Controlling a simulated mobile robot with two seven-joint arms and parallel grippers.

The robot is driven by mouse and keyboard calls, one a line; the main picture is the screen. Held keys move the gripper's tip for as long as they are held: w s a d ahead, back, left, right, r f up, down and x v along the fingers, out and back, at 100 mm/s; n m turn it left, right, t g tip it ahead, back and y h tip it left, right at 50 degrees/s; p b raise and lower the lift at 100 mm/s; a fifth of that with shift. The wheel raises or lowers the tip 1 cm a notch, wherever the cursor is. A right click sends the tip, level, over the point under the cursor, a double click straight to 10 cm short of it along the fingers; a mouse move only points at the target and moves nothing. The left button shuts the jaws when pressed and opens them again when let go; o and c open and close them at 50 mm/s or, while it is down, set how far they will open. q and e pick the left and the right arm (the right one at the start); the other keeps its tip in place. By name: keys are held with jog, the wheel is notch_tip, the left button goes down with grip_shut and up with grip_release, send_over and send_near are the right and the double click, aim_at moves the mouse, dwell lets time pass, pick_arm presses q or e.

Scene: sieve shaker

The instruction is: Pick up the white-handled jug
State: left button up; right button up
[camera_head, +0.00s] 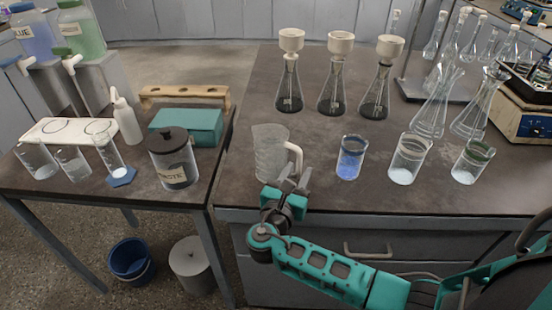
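The clear jug (268,152) with a white handle stands upright on the dark bench near its front left corner. Its handle is on its right side. My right gripper (295,178) is at the lower part of the handle. Its two fingers appear apart, with the handle's lower end near or between them; contact is not clear. The gripper covers part of the handle's lower end. My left gripper is not in view.
A blue-filled beaker (351,158) and two other beakers stand right of the jug. Flasks with white funnels (335,85) stand behind. A waste jar (173,160) is on the left table, across a gap. Drawers (370,240) lie below the bench edge.

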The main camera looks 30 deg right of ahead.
jog(key=shift+x, duration=0.8)
grip_shut()
dwell(0.6)
